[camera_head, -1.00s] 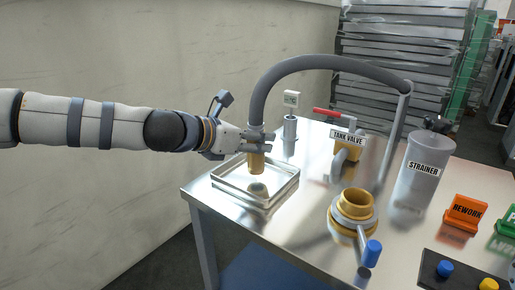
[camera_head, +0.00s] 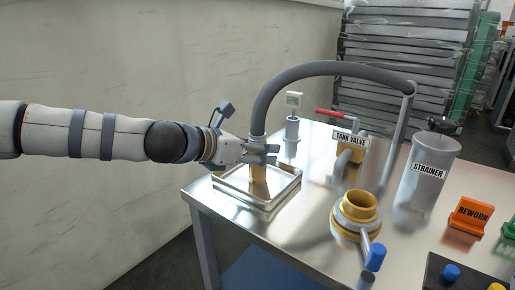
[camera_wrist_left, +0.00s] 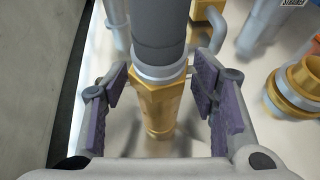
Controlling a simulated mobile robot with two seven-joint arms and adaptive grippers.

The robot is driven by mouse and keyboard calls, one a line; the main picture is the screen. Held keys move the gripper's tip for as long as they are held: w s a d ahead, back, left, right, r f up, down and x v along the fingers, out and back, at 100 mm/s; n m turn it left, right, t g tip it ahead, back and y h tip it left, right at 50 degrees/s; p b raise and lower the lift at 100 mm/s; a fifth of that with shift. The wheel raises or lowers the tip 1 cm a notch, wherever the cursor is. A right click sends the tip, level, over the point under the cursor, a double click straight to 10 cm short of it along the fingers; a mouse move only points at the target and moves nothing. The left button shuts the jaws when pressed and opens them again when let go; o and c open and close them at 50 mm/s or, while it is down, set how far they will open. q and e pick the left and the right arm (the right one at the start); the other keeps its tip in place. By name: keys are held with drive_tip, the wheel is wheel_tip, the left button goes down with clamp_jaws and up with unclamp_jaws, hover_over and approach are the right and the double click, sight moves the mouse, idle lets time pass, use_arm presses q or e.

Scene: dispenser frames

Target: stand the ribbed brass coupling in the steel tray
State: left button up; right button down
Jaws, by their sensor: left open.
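The ribbed brass coupling (camera_head: 258,183) is on the lower end of a grey hose (camera_head: 330,69). It stands about upright in the steel tray (camera_head: 238,194), its lower end appearing to rest on the tray floor. My left gripper (camera_head: 261,154) is around the top of the coupling, just below the hose. In the left wrist view its purple-padded fingers are spread on both sides of the coupling (camera_wrist_left: 157,103), with a gap to each side. My right gripper is not in view.
A tank valve (camera_head: 349,148) with a red lever, a brass-ringed fitting (camera_head: 356,212) with a blue-tipped handle, and a strainer canister (camera_head: 428,165) stand right of the tray. A small gauge post (camera_head: 292,128) stands behind it. A wall is on the left.

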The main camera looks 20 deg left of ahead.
use_arm(q)
drive_tip(key=p+v, duration=0.2)
drive_tip(key=v, duration=1)
drive_tip(key=shift+p, duration=0.4)
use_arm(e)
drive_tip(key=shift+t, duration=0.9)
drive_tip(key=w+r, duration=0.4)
